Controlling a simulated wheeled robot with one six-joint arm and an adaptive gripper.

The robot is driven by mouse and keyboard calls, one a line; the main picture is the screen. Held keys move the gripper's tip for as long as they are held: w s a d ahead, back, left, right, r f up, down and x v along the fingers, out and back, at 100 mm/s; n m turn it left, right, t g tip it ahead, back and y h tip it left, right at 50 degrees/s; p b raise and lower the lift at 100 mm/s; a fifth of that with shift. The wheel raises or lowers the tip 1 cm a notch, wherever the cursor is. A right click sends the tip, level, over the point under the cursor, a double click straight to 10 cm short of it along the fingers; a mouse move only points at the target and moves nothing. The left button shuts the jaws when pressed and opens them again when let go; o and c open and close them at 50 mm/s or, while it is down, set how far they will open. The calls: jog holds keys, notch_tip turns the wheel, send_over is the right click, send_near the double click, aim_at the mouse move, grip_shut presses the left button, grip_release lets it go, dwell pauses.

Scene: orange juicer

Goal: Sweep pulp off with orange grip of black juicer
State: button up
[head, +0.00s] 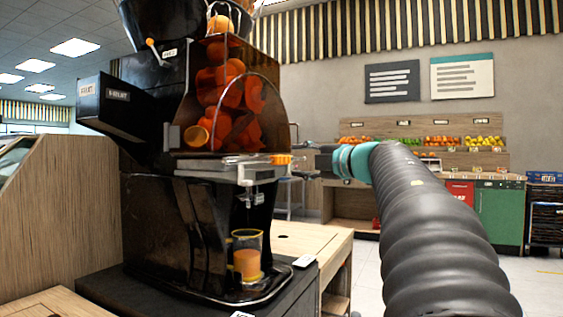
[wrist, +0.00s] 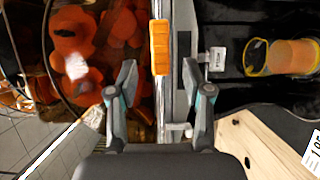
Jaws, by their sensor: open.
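The black juicer (head: 150,200) stands on a dark counter at the left in the head view, with oranges (head: 222,90) behind its clear front. Its orange grip (head: 281,159) sticks out at the right end of the metal ledge below the oranges. In the wrist view the orange grip (wrist: 160,47) lies upright in the picture, just beyond and between the fingertips. My gripper (wrist: 160,80) is open, with a finger on each side and nothing between the tips. In the head view my gripper (head: 308,160) is small and partly hidden, close to the grip's right side. No pulp is clearly distinguishable.
A glass of orange juice (head: 247,256) stands under the spout on the drip tray (head: 262,292); it also shows in the wrist view (wrist: 292,56). A wooden table (head: 310,240) is right of the juicer. Produce shelves (head: 440,150) stand far behind, with open floor before them.

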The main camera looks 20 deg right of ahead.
aim_at(284, 160)
jog(key=x, duration=0.7)
jog(key=shift+a, duration=0.1)
grip_shut()
